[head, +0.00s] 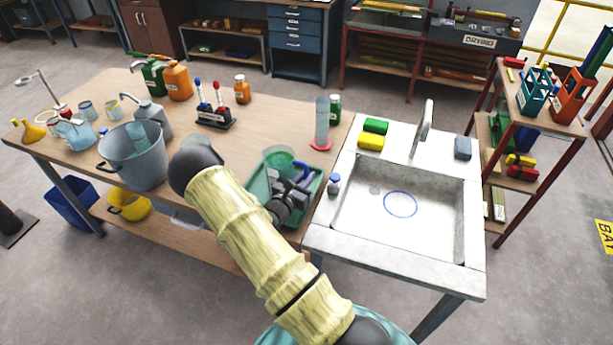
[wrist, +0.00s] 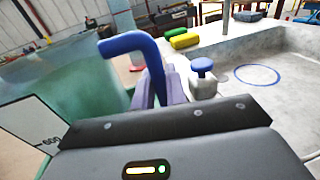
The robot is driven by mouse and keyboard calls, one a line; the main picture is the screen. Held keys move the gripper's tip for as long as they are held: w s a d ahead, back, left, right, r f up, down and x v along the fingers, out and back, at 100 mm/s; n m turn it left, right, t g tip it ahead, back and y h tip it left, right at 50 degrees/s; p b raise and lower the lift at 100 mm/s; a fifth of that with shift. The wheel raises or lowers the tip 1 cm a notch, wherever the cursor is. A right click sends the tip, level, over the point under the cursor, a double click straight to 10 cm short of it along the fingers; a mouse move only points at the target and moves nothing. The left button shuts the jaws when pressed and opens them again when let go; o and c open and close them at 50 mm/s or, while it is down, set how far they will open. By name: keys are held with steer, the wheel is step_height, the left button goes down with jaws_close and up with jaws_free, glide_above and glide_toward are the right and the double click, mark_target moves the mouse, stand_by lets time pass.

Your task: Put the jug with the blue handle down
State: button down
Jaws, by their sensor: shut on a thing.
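The jug with the blue handle is a see-through green jug (head: 278,156), partly hidden behind my gripper in the head view. In the wrist view the jug (wrist: 75,85) fills the left side, with a white scale label, and its blue handle (wrist: 130,43) runs down between my fingers. My gripper (head: 298,190) is shut on the handle; its fingers (wrist: 160,92) also show in the wrist view. The jug looks upright, over a green tray (head: 256,186) on the wooden bench. I cannot tell whether it touches the tray.
A white sink (head: 440,215) with a blue ring (head: 400,204) on its floor stands to the right. A small blue-capped bottle (head: 334,185) stands between tray and sink. A measuring cylinder (head: 321,125) stands behind the tray; a grey bucket (head: 135,160) stands left.

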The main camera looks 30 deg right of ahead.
steer(key=shift+a, duration=0.1)
steer(key=shift+f, duration=0.1)
steer(key=c, duration=1.4)
jaws_free()
steer(key=shift+c, duration=0.2)
